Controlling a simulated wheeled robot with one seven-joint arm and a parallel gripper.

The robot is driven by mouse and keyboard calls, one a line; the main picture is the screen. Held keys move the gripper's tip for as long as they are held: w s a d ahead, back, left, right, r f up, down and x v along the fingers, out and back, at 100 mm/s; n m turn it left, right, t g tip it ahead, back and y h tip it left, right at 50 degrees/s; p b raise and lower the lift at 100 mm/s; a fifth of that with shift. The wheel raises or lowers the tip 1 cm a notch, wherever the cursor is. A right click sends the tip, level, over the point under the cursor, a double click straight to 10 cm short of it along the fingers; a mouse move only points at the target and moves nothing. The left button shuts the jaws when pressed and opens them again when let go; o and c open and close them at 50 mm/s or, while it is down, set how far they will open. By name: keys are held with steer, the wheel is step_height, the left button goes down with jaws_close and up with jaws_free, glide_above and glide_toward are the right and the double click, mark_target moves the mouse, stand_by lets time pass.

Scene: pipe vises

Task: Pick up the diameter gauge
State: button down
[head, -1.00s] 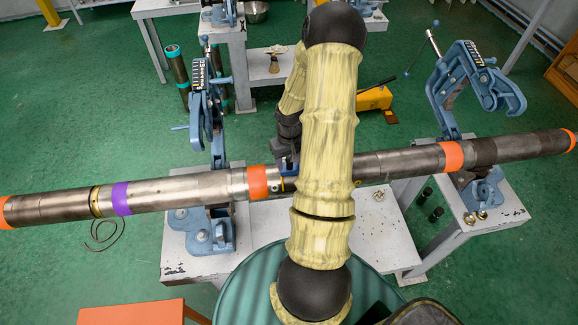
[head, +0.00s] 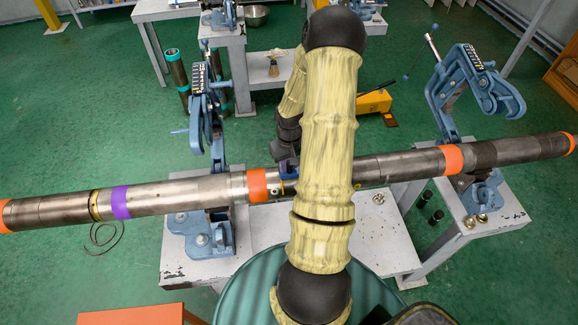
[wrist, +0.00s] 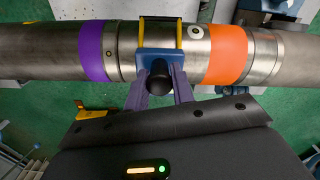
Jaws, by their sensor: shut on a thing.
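The diameter gauge (wrist: 158,58) has a blue body, a black knob and yellow arms. In the wrist view it sits at the pipe (wrist: 212,32), with its yellow arms across the pipe between the purple and orange bands. In the head view only a small blue part of the gauge (head: 288,168) shows beside my arm. My gripper (wrist: 159,88) is shut on the gauge, one finger on each side of the black knob. In the head view the gripper is mostly hidden behind my arm. Whether the gauge touches the pipe is unclear.
The long pipe (head: 400,165) lies across two blue vises, a left one (head: 205,120) and a right one (head: 455,85) with its yoke swung open. Grey stands (head: 185,258) hold them. A yellow tool (head: 374,102) lies on the green floor behind. An orange surface (head: 130,314) is at front left.

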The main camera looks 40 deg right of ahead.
step_height(320, 180, up, 10)
steer(key=shift+b, duration=0.85)
steer(key=shift+w, duration=0.15)
